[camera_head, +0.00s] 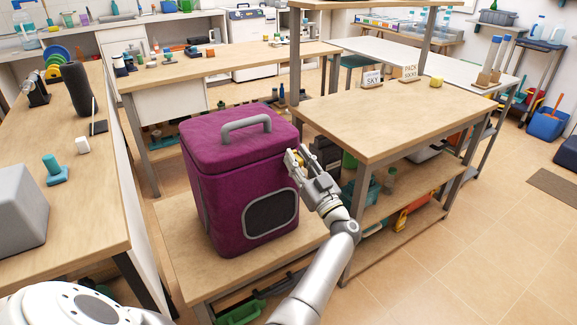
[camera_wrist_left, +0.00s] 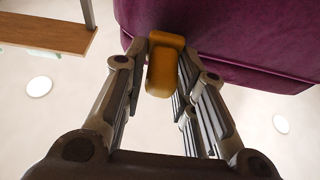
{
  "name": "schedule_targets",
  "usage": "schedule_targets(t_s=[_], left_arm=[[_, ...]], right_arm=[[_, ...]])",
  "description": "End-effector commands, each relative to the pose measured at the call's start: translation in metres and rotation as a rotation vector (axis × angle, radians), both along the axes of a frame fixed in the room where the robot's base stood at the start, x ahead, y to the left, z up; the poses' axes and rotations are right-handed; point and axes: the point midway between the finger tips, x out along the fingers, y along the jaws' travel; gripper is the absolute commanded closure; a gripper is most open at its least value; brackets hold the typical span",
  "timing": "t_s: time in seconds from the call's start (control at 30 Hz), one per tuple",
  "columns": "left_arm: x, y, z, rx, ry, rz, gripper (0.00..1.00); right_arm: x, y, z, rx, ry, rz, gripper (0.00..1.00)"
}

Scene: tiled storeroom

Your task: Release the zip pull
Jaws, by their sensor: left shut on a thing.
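A purple cooler bag (camera_head: 238,175) with a grey top handle stands upright on a low wooden table. Its lid looks closed. The zip pull (camera_wrist_left: 165,66) is a yellow-orange tab at the bag's edge in the left wrist view; a bit of it shows in the head view (camera_head: 293,160). My left gripper (camera_head: 297,162) is at the bag's right side, near the lid seam, and its fingers are shut on the zip pull. The bag (camera_wrist_left: 225,35) fills the top of the left wrist view. My right gripper is not in view.
A wooden workbench (camera_head: 400,120) with two small signs and loaded lower shelves stands close on the right of my left arm. The low table (camera_head: 185,265) has bare room in front of the bag. A long counter (camera_head: 85,200) runs along the left.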

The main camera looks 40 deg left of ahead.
Motion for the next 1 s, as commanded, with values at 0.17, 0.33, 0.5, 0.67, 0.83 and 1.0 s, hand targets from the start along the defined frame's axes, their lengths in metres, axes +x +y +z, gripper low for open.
schedule_targets(t_s=[0.17,0.33,0.5,0.67,0.83,1.0], left_arm=[[0.0063,-0.0027,-0.0014,-0.001,0.002,-0.001,1.0],[0.0078,-0.0035,-0.0005,-0.001,0.001,-0.002,1.0],[0.0079,-0.0036,-0.0002,0.0,0.001,-0.003,1.0],[0.0079,-0.0034,0.0,0.0,0.001,-0.003,0.6],[0.0073,-0.003,-0.0003,0.001,0.001,-0.001,0.57],[0.007,-0.0027,-0.0004,0.0,0.001,0.0,0.57]], right_arm=[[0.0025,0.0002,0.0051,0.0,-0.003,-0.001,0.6],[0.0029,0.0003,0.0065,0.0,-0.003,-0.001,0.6],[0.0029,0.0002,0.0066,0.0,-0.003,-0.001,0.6],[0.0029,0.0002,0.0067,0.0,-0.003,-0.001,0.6],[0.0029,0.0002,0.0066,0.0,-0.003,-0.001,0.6],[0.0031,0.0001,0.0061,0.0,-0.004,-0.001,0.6]])
